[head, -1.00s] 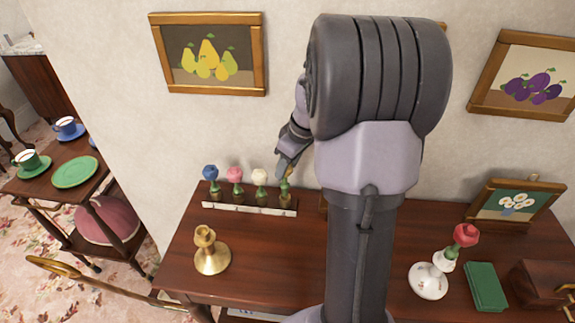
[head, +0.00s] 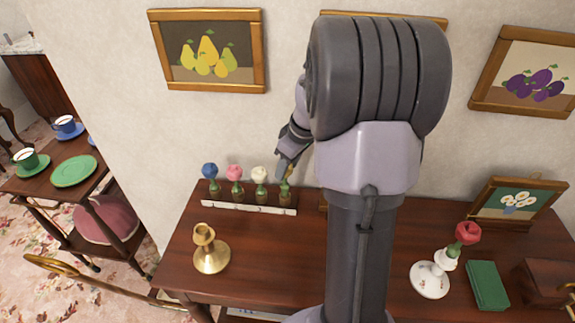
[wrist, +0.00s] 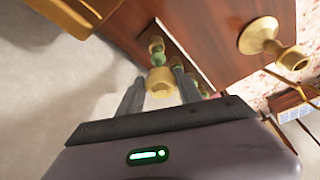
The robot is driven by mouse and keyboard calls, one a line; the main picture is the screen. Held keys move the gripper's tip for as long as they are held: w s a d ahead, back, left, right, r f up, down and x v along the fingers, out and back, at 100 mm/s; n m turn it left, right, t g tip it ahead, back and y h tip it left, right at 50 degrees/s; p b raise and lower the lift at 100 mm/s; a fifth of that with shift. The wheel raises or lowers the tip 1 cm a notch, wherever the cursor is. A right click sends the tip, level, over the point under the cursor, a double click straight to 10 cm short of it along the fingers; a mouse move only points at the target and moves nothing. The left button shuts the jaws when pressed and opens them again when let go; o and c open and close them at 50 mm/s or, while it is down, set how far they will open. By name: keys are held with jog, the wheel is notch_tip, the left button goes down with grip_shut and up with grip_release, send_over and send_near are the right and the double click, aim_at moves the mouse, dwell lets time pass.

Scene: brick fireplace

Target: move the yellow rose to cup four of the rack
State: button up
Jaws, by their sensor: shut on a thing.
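The yellow rose (wrist: 160,82) is between the fingers of my gripper (wrist: 160,92) in the wrist view, with its bloom toward the palm. Its green stem (wrist: 157,58) points down to a small brown cup (wrist: 155,42). In the head view my gripper (head: 285,172) is over the right-hand end of the rack (head: 247,209), and only part of the green stem (head: 286,187) shows below it. The stem lines up with the right-end cup; I cannot tell how deep it sits. The other cups hold a blue rose (head: 210,171), a pink rose (head: 235,172) and a white rose (head: 259,174).
A brass candlestick (head: 210,252) stands in front of the rack. A white vase (head: 430,280) with a red rose (head: 467,233), a green book (head: 487,286) and a leaning picture (head: 517,203) are at the right. The wall is close behind the rack.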

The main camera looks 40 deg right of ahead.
aim_at(288, 175)
jog(key=shift+f+b, duration=1.35)
jog(key=shift+f, duration=0.25)
jog(key=o, duration=1.2)
jog(key=shift+r, duration=0.1)
jog(key=a+p+v, duration=0.1)
jog(key=p+v, duration=0.6)
jog(key=v, duration=1)
jog(key=shift+d+r+p, duration=0.2)
jog(key=shift+d+p, duration=0.2)
jog(key=shift+d, duration=0.1)
